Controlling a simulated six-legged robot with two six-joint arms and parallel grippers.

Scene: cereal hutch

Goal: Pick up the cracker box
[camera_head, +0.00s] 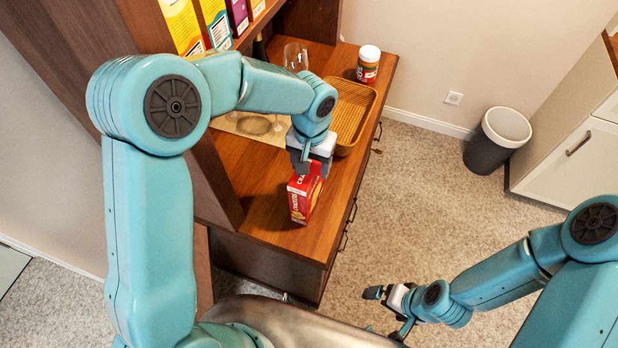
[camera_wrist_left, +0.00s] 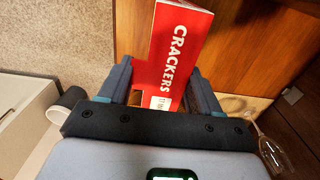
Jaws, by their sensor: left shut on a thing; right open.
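The red cracker box (camera_head: 304,196) stands upright on the wooden hutch counter (camera_head: 268,212), near its front end. My left gripper (camera_head: 307,168) reaches down over the box from above and is shut on it. In the left wrist view the red box (camera_wrist_left: 174,50) with white "CRACKERS" lettering sits between the two fingers of my left gripper (camera_wrist_left: 162,85). Whether the box's base touches the counter is hard to tell. My right gripper (camera_head: 385,297) is open and empty, low over the carpet at the right, away from the counter.
Behind the box on the counter are a wicker tray (camera_head: 368,92), a jar (camera_head: 368,64) and a clear glass (camera_head: 296,57). Cereal boxes (camera_head: 213,22) stand on the shelf above. A grey bin (camera_head: 484,152) stands on the floor. Open carpet lies right of the counter.

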